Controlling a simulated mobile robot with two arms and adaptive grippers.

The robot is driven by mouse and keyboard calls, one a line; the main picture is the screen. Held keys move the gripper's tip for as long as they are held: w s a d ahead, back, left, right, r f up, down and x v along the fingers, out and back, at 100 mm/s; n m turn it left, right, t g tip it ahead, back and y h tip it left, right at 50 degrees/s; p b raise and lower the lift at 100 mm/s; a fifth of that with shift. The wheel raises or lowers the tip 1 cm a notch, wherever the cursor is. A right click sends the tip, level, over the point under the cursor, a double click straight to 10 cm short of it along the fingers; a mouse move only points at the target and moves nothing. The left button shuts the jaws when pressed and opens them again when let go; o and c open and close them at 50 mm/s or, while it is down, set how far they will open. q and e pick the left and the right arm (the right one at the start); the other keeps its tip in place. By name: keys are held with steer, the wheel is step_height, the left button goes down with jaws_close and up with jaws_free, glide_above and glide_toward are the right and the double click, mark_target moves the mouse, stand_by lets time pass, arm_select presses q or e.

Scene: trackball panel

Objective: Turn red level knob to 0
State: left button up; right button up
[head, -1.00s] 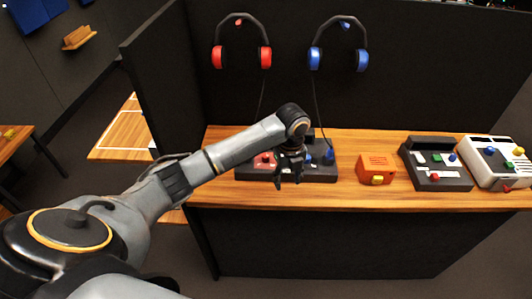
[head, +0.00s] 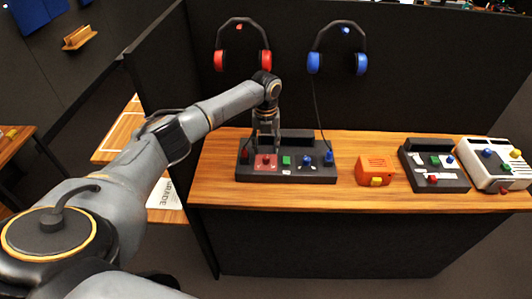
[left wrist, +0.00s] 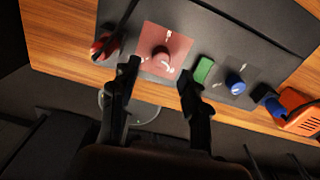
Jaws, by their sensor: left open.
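The red knob (head: 265,161) sits on a pinkish-red plate with white marks, on the left part of the dark control panel (head: 315,175). In the left wrist view the red knob (left wrist: 161,58) lies just beyond my fingertips, roughly midway between them. The plate's white marks are too small to read. My left gripper (head: 265,145) is over this knob, pointing down. In the left wrist view its two fingers (left wrist: 160,74) are spread apart with nothing between them. My right gripper is not in view.
A red plug (left wrist: 104,47) is left of the plate. A green button (head: 287,160), blue knob (head: 307,160) and blue plug (head: 328,158) are to the right. An orange box (head: 375,170) and other panels (head: 435,180) stand further right. Red (head: 220,60) and blue headphones (head: 313,62) hang behind.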

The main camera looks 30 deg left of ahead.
mark_target(266, 158)
arm_select(q)
steer(key=shift+f, duration=2.3)
steer(key=shift+c, duration=0.2)
jaws_close()
